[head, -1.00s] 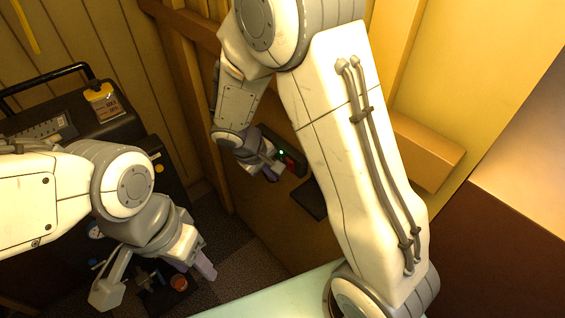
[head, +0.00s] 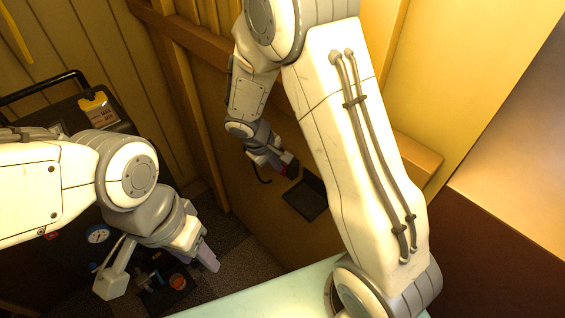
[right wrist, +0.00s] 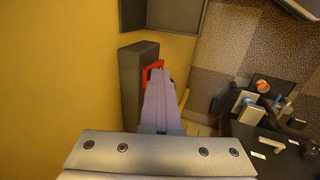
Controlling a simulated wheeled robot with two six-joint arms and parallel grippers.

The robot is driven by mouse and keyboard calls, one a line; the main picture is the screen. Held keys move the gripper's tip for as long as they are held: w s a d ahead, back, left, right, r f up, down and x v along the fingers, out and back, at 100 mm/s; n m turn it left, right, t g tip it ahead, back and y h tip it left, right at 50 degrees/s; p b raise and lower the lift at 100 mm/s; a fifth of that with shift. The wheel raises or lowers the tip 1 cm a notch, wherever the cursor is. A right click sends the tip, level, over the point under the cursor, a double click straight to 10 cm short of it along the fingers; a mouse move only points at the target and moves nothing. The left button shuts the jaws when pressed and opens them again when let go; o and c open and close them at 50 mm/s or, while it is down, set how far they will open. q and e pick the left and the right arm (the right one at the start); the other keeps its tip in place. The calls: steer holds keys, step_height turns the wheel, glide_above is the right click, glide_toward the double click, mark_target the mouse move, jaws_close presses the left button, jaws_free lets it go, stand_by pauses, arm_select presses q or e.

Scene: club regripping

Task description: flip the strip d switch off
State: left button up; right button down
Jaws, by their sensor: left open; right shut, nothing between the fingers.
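The switch strip is a dark narrow box on the yellow-brown wall, with a red switch (right wrist: 152,72) on its face in the right wrist view. The strip's body (right wrist: 136,88) stands out left of my fingers there. My right gripper (right wrist: 160,95) is shut and empty, its tips at the red switch and partly covering it; I cannot tell contact or the switch's position. In the head view, my right gripper (head: 283,168) covers most of the strip, and no lit lamp shows. My left gripper (head: 160,272) is open and empty, above the floor at lower left. No letter is readable.
A dark flat panel (head: 304,198) is on the wall just beside the strip. A black machine with a gauge (head: 98,234) and handle stands at the left. A wooden ledge (head: 418,160) runs behind my right arm. A pale tabletop (head: 290,295) is at the bottom.

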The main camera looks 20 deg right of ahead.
steer(key=shift+a, duration=0.15)
steer(key=shift+r+p, duration=0.55)
steer(key=shift+r, duration=0.2)
steer(key=a+b+v, duration=0.1)
steer(key=v, duration=1)
steer(key=shift+s+a, duration=0.35)
steer(key=shift+s, duration=0.05)
